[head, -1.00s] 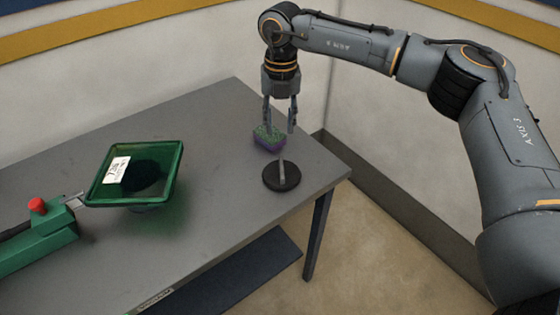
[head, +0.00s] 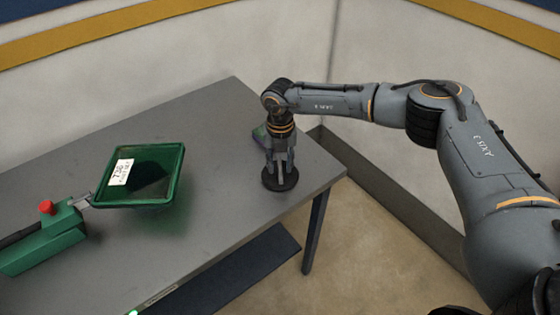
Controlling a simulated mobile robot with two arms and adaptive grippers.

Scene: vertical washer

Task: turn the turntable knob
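The knob is a black round disc (head: 267,181) lying on the grey table near its right corner, with an upright grey grip on top. My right gripper (head: 281,172) points straight down over the disc, with its fingers low around the grip. The fingers and wrist hide most of the grip, so I cannot tell whether they touch it or have closed on it. My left gripper is not in view.
A green and purple sponge-like block (head: 259,134) sits just behind my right gripper, partly hidden. A green square tray (head: 140,176) with a label is joined to a green device with a red button (head: 46,207) at left. The table (head: 215,125) is otherwise mostly clear.

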